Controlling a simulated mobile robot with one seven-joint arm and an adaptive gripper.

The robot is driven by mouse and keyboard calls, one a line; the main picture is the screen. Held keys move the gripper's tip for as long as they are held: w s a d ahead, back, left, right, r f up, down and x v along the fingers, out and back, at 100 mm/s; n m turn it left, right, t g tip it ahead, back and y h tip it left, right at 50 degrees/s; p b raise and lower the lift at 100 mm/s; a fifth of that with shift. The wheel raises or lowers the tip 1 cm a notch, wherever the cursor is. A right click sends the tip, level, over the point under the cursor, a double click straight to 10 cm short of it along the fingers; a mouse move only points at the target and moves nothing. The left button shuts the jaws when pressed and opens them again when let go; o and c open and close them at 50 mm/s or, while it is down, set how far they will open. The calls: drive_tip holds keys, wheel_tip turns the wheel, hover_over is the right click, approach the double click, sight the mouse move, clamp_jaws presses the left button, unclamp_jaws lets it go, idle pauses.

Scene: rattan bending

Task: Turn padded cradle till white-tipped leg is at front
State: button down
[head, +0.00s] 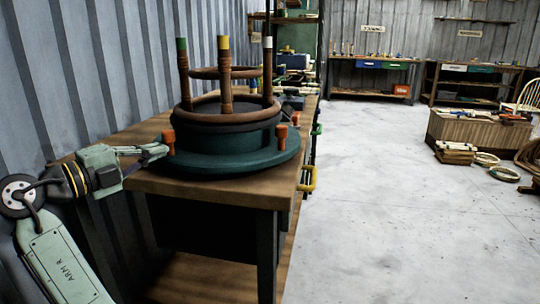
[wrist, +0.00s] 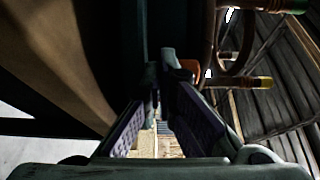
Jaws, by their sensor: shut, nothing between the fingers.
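The padded cradle is a round green turntable (head: 215,163) with a dark padded drum (head: 225,140) on top. Upside down in it sits a rattan stool frame (head: 215,118) with legs pointing up. In the head view the green-tipped leg (head: 182,72) is at left, the yellow-tipped leg (head: 224,75) is nearest in the middle, and the white-tipped leg (head: 267,68) is at right. Orange pegs rise from the turntable rim at left (head: 168,141) and right (head: 282,131). My gripper (head: 162,150) is shut and empty beside the left peg; whether they touch I cannot tell.
The cradle stands on a wooden bench (head: 190,190) against a corrugated wall. A yellow clamp handle (head: 307,178) sticks out at the bench's right edge. Tools crowd the bench behind the cradle. Open floor lies to the right.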

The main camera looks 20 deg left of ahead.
drive_tip(key=shift+w+a, duration=0.4)
drive_tip(key=shift+a, duration=0.45)
drive_tip(key=shift+w+a, duration=0.4)
drive_tip(key=shift+a, duration=0.4)
